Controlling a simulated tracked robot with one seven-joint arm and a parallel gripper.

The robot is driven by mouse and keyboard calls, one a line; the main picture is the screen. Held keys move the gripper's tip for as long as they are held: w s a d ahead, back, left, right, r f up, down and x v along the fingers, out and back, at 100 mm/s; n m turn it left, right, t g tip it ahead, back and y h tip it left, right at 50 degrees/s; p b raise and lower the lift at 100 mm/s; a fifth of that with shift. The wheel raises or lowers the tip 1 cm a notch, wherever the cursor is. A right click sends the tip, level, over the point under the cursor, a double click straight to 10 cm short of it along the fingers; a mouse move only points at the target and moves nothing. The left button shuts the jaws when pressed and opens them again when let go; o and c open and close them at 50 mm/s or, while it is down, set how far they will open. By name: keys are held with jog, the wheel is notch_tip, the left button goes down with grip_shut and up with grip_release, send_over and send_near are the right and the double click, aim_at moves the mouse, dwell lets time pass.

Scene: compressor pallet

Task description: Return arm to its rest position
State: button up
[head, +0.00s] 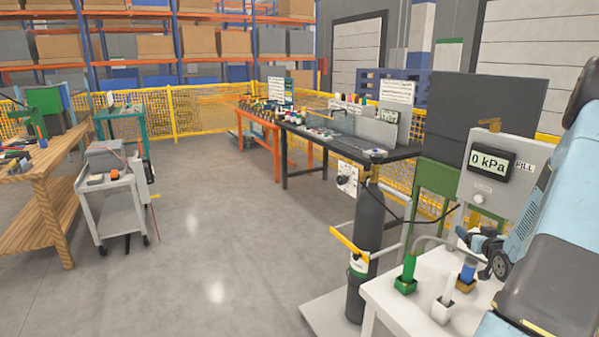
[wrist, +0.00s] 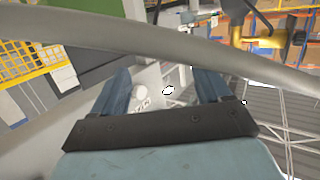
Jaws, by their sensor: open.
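My arm (head: 565,210), light blue and dark grey, fills the right side of the head view. It is bent, and it hides part of the white table (head: 385,296) and of the panel behind it. In the wrist view my gripper (wrist: 164,92) has its two dark blue fingers apart with nothing held between them. A thick grey hose (wrist: 180,42) curves across the wrist view close to the camera, above the fingers. I cannot tell whether it touches the gripper.
The table bears a green socket (head: 405,284), a white socket (head: 442,308) and a blue plug (head: 467,272). A gauge panel (head: 480,196) reads 0 kPa. A dark cylinder (head: 368,235) stands beside the table. The floor (head: 215,235) is open between the grey cart (head: 115,205) and the cylinder.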

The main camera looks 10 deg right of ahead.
jog(key=s+a+r+n+g, duration=0.1)
jog(key=s+a+r+g, duration=0.15)
jog(key=a+r, duration=0.7)
jog(key=s+a+r+g, duration=0.1)
jog(key=a+r+g, duration=0.3)
jog(key=a+r, duration=0.6)
jog(key=s+a+r+g+y, duration=0.1)
jog(key=s+a+r+g, duration=0.1)
jog(key=s+a, duration=0.8)
jog(key=s+a+r+n+g+y, duration=0.1)
jog(key=s+a+r+y, duration=0.1)
jog(key=s+a, duration=0.7)
jog(key=shift+s+a+r+g, duration=0.4)
jog(key=shift+s+r, duration=0.4)
jog(key=shift+s, duration=2)
jog(key=shift+c, duration=0.2)
